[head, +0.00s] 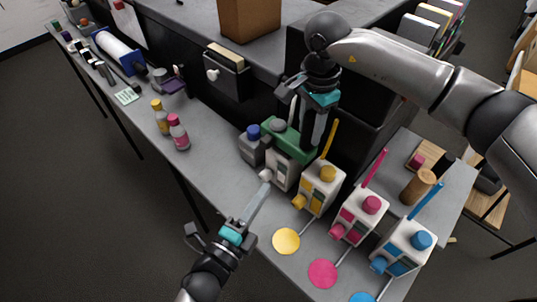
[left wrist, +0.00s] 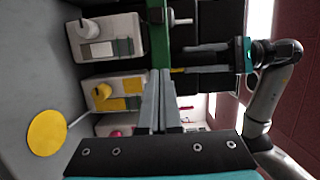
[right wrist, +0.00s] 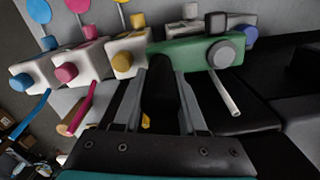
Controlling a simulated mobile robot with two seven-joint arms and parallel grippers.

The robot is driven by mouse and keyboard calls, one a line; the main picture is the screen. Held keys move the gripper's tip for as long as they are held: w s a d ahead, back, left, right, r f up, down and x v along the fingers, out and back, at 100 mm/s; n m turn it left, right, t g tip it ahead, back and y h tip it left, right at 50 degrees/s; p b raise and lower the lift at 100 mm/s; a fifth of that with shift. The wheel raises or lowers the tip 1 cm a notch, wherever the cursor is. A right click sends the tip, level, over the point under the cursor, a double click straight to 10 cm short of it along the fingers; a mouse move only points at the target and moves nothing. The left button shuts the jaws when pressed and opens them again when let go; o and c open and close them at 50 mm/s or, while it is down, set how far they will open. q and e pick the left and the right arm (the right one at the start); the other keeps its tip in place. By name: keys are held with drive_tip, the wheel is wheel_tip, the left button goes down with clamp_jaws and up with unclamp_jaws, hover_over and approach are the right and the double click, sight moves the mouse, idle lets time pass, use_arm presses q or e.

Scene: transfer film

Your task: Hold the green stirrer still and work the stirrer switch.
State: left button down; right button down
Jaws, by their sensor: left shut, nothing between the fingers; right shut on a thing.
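The green stirrer (head: 290,142) stands at mid-bench in the head view, with a grey round knob (right wrist: 225,55) and a thin white rod (right wrist: 224,95). It is a green strip in the left wrist view (left wrist: 158,45). A white box with a white knob (left wrist: 89,28) is in front of it. I cannot tell which part is the switch. My right gripper (head: 312,142) reaches down from above, shut on a dark part at the stirrer's back. My left gripper (head: 264,185) is shut and empty, its tips low in front of the white box, apart from the knob in the left wrist view.
Yellow (head: 320,185), pink (head: 360,213) and blue (head: 404,246) dispensers with coloured discs line the bench to the right. Two small bottles (head: 178,132) stand further left. Bare bench lies between.

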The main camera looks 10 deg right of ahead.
sight(263, 146)
use_arm(q)
drive_tip(key=x, duration=0.9)
drive_tip(key=shift+w+d, duration=0.15)
drive_tip(key=shift+w+a, duration=1.2)
drive_tip(key=shift+a, duration=0.05)
drive_tip(key=shift+w+a, duration=0.15)
drive_tip(key=shift+w, duration=0.05)
drive_tip(key=shift+a, duration=0.1)
drive_tip(key=shift+w+a, duration=0.9)
drive_tip(key=shift+w, duration=0.2)
use_arm(e)
drive_tip(key=shift+w, duration=0.1)
use_arm(q)
drive_tip(key=shift+s+d, duration=0.1)
